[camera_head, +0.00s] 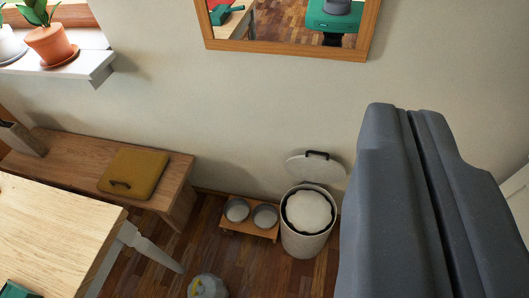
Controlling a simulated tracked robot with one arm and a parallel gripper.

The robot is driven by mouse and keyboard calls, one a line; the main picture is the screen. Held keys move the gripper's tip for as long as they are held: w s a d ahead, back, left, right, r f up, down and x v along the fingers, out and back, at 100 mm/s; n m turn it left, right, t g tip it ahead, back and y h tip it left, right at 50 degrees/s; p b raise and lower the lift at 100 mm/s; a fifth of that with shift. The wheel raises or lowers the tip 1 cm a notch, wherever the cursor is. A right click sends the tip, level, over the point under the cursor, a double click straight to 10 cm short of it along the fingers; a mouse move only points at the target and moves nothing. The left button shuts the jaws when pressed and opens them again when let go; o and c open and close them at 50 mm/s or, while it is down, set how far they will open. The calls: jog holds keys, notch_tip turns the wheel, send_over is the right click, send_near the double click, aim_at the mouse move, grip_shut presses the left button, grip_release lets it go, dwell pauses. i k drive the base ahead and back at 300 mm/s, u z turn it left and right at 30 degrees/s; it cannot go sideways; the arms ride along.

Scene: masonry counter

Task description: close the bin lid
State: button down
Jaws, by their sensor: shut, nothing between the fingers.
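The bin (304,243) is a pale round container standing on the floor against the wall, right of the picture's middle. Its white lid (303,166) stands open, tilted up at the back of the bin toward the wall, with a dark handle (317,154) near its top edge. A pale filling with a dark wavy edge shows in the bin's mouth. My gripper (405,110) is large and grey at the right of the view. Its fingers are shut together and empty.
A low stand with two bowls (235,232) sits left of the bin. A wooden bench (75,157) with a mustard pad (134,173) is along the wall. A light wooden table (48,225) fills the lower left. A grey and yellow object (208,287) is on the floor.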

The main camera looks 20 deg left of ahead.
aim_at(310, 168)
jog(key=u, duration=0.15)
jog(key=i, duration=1)
jog(key=z, duration=0.1)
